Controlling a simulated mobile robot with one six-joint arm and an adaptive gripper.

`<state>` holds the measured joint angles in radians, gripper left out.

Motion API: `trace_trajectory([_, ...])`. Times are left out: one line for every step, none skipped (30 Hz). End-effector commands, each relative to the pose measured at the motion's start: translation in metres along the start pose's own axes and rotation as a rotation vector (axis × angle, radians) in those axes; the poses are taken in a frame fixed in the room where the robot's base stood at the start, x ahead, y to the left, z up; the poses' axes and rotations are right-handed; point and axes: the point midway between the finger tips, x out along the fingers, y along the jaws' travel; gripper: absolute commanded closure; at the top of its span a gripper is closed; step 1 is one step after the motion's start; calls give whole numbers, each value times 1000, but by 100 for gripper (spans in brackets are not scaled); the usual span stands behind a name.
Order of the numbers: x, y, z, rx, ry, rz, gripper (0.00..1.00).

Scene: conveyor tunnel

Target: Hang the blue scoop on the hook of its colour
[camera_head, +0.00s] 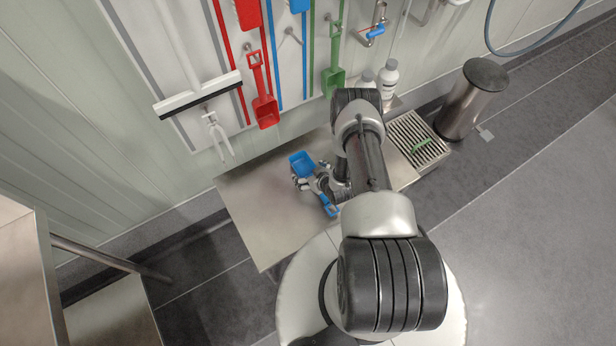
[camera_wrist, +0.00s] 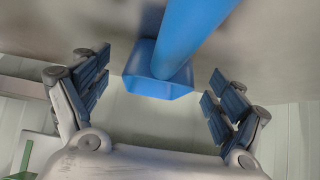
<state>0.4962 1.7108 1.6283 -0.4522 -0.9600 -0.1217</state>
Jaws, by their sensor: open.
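The blue scoop (camera_head: 302,162) lies on the steel table, its bowl toward the wall and its handle (camera_head: 330,207) toward my base. My gripper (camera_head: 313,183) is over the scoop's handle, between bowl and handle end. In the wrist view, my gripper (camera_wrist: 160,92) is open, with the scoop's blue handle (camera_wrist: 193,35) between its fingers and visible gaps on both sides. A bare hook (camera_head: 291,36) is on the wall board between two blue poles; its own colour is too small to tell.
A red scoop (camera_head: 265,108) and a green scoop (camera_head: 334,80) hang either side of the bare hook. A squeegee (camera_head: 198,95) hangs at left. White bottles (camera_head: 388,80), a drain grate (camera_head: 418,138) and a steel bin (camera_head: 471,100) are at right. The table's left part (camera_head: 255,205) is clear.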

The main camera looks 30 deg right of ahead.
Motion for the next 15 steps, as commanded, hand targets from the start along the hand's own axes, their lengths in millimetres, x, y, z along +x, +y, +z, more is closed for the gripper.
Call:
trace_trajectory([10, -1, 3, -2, 1, -1, 12])
trace_trajectory([14, 0, 2, -2, 1, -1, 12])
trace_trajectory([17, 0, 2, -2, 0, -1, 12])
trace_trajectory([19, 0, 2, -1, -1, -1, 12])
trace_trajectory([20, 0, 2, -1, -1, -1, 12])
trace_trajectory([21, 0, 2, 0, 0, -1, 12])
trace_trajectory([21, 0, 1, 0, 0, 0, 12])
trace_trajectory([21, 0, 1, 0, 0, 0, 12])
trace_trajectory([21, 0, 0, 0, 0, 0, 12])
trace_trajectory([20, 0, 0, 0, 0, 0, 12])
trace_trajectory([20, 0, 0, 0, 0, 0, 12])
trace_trajectory([20, 0, 0, 0, 0, 0, 12])
trace_trajectory([20, 0, 0, 0, 0, 0, 14])
trace_trajectory([20, 0, 0, 0, 0, 0, 16])
trace_trajectory([20, 0, 0, 0, 0, 0, 18])
